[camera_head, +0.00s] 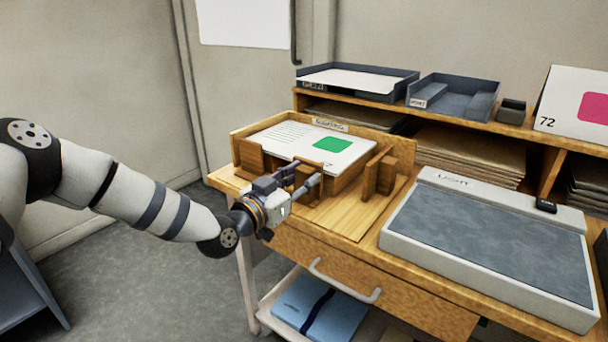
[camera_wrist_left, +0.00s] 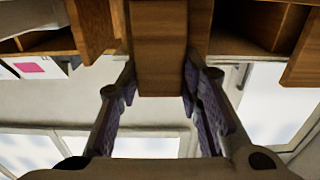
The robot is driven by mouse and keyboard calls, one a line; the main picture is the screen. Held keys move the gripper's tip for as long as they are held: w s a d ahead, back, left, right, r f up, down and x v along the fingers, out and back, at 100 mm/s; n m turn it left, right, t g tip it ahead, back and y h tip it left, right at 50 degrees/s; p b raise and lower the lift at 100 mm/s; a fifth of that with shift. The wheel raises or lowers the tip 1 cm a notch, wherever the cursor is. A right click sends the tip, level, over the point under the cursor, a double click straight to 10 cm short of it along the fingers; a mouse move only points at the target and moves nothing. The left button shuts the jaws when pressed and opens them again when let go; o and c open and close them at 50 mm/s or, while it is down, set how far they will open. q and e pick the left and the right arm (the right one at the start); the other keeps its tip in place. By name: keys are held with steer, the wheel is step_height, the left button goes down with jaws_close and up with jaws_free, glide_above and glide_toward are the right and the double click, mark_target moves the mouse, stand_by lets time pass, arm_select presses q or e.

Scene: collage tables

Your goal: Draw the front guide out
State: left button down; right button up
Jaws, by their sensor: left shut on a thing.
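A wooden collating tray (camera_head: 240,138) on the desk holds a stack of white sheets (camera_head: 293,142) with a green patch on top. My left gripper (camera_head: 303,178) is at the tray's front side, with its fingers pointing at it. In the left wrist view, the padded fingers (camera_wrist_left: 160,98) are shut on an upright wooden piece, the front guide (camera_wrist_left: 160,55), with one finger on each side. In the head view, the gripper hides much of this guide. Another wooden block (camera_head: 385,175) stands at the tray's right end. My right gripper is not in view.
A grey light pad (camera_head: 490,245) lies on the desk to the right. Behind, a shelf bears grey trays (camera_head: 455,97) and a card marked 72 (camera_head: 560,100). Below the desktop are a drawer handle (camera_head: 343,283) and a blue folder (camera_head: 303,303). Bare wood (camera_head: 345,215) lies before the tray.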

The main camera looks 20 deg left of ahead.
arm_select(q)
steer(key=v, duration=0.2)
steer(key=p+v, duration=0.1)
steer(key=shift+r, duration=0.25)
steer(key=shift+s+a+f, duration=0.1)
steer(key=shift+s+f, duration=0.05)
steer(key=shift+s, duration=0.1)
steer(key=shift+f, duration=0.3)
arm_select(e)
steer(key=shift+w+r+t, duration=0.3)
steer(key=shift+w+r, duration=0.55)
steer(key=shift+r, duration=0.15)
arm_select(q)
steer(key=c, duration=1.3)
jaws_free()
steer(key=shift+c, duration=0.2)
steer(key=shift+o, duration=1.1)
steer(key=shift+s+r, duration=0.1)
steer(key=shift+s, duration=0.05)
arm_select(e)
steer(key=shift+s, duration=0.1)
arm_select(q)
steer(key=v, duration=1.2)
